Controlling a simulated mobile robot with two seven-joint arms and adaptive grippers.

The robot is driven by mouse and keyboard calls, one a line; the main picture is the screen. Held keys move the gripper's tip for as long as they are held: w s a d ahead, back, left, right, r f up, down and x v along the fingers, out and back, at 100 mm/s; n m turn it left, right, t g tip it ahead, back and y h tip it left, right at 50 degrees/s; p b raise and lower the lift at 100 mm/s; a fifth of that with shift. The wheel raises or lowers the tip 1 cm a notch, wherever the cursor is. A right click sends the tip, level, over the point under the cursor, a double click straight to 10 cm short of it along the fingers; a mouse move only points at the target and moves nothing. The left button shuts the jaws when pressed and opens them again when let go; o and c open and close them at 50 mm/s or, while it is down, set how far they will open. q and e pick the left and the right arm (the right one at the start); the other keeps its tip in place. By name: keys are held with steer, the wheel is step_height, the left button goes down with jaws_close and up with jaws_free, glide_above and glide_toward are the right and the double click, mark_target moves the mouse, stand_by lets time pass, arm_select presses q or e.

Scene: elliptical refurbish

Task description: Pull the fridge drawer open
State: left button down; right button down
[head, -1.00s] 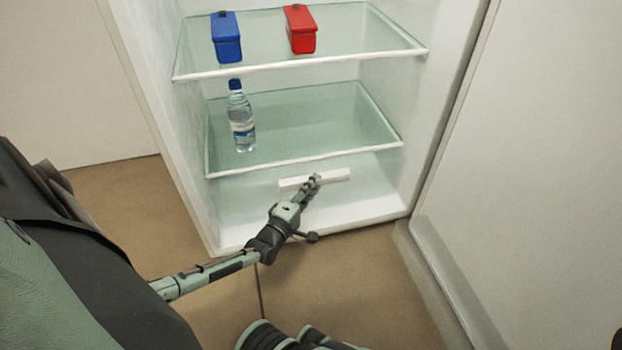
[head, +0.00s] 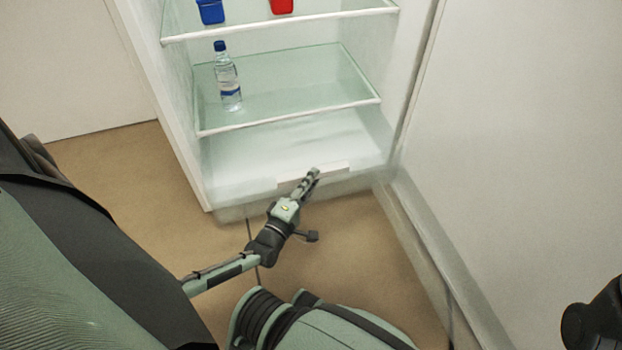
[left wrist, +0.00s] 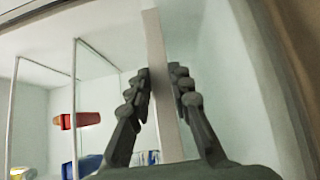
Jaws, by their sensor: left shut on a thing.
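The fridge drawer (head: 240,180) is a pale, frosted box at the bottom of the fridge, below the lower glass shelf. Its front stands at about the fridge's front edge. Its handle is a white bar (head: 335,170) on that front. My left gripper (head: 312,174) is at the handle, partly covering it. In the left wrist view the two dark fingers (left wrist: 161,88) are closed around the white handle bar (left wrist: 156,50), one on each side. My right gripper is not in view.
A water bottle (head: 228,80) stands on the lower glass shelf (head: 300,85). A blue box (head: 211,10) and a red box (head: 281,5) sit on the upper shelf. The fridge door (head: 520,150) stands open at the right. Brown floor (head: 350,260) in front is clear.

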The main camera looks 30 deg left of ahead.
arm_select(q)
steer(key=shift+s+d+f, duration=0.15)
steer(key=shift+s+f, duration=0.1)
steer(key=shift+f, duration=0.1)
steer(key=c, duration=1.6)
jaws_free()
steer(key=shift+o, duration=0.8)
steer(key=shift+w+r, duration=0.1)
steer(key=shift+r, duration=0.05)
steer(key=s, duration=0.7)
steer(key=shift+s+d, duration=0.25)
steer(key=shift+s, duration=0.1)
